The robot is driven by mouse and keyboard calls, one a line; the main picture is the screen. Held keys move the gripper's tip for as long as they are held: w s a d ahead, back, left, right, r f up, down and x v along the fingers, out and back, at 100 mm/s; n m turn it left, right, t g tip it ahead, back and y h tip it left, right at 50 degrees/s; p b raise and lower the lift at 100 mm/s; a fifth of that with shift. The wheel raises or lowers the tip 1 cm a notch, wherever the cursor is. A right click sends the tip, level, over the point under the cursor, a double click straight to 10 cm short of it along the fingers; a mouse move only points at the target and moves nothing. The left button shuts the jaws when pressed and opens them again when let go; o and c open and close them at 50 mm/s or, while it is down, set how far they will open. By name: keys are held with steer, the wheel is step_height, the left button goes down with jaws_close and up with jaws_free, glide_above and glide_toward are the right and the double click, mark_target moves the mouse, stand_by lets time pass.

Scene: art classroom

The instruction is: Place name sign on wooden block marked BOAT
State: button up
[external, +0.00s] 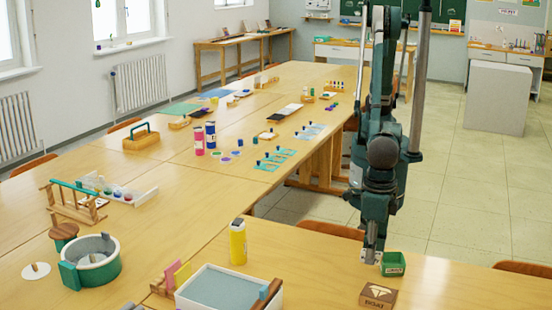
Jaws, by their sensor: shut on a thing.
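The wooden block marked BOAT (378,296) sits on the near table at the lower right, with a pale boat shape on its top and the word on its front. My gripper (370,258) points down, behind and slightly left of the block. It is shut on a small pale thing low at its fingertips, which looks like the name sign; it is mostly hidden and no writing on it can be read. A small green open box (393,268) with a pale label is just right of the fingertips. Whether they touch cannot be told.
A yellow bottle (238,243) and a white tray (225,290) with a blue-grey surface stand left of the block. A round teal-and-white container (92,262) is farther left. The table right of the block is clear.

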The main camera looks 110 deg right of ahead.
steer(key=s+a, duration=0.2)
steer(key=a, duration=0.1)
steer(key=shift+s+r, duration=0.15)
steer(key=shift+s, duration=0.25)
glide_above(380, 293)
steer(key=shift+d+f+b, duration=0.1)
steer(key=shift+f+b, duration=0.3)
steer(key=shift+f, duration=2.75)
steer(key=shift+f, duration=1.85)
steer(key=shift+f+b, duration=0.15)
steer(key=shift+b, duration=0.2)
steer(key=o, duration=0.8)
steer(key=shift+c, duration=0.2)
